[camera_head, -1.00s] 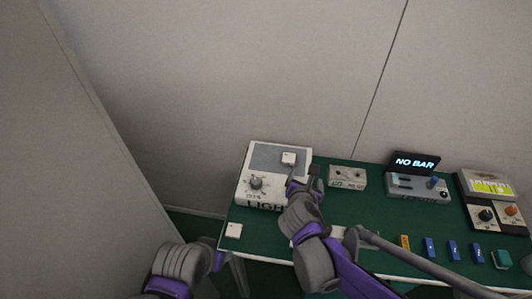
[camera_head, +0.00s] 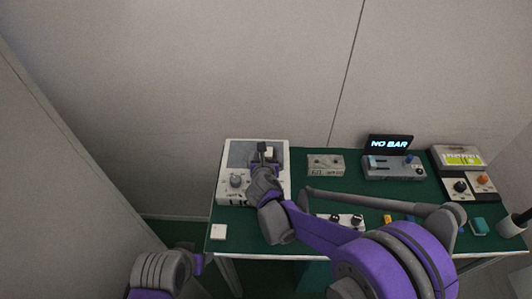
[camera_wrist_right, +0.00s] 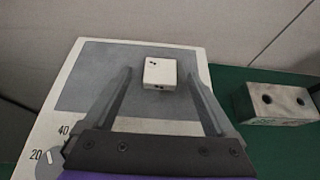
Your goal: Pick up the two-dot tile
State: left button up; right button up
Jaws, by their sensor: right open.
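The white tile (camera_wrist_right: 160,73) lies on the grey plate of the box with a dial. In the right wrist view, small dark dots show near a top corner and dark marks on its near side. In the head view the tile (camera_head: 270,152) is partly hidden by my right gripper (camera_head: 264,154). That gripper is open, its fingers to the left and right of the tile in the wrist view, with visible gaps on both sides. A second white tile (camera_head: 218,232) lies on the table's front left corner; its markings are too small to tell. Only part of my left arm shows.
The dial box (camera_head: 228,190) stands at the left of the green table (camera_head: 300,182). A metal block with two holes (camera_head: 325,165) stands to its right. Further right are a device with a "NO BAR" display (camera_head: 390,143) and a meter (camera_head: 460,157). My right arm hides the front middle.

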jog(key=shift+w+f, duration=0.35)
jog(key=shift+w, duration=0.3)
grip_shut()
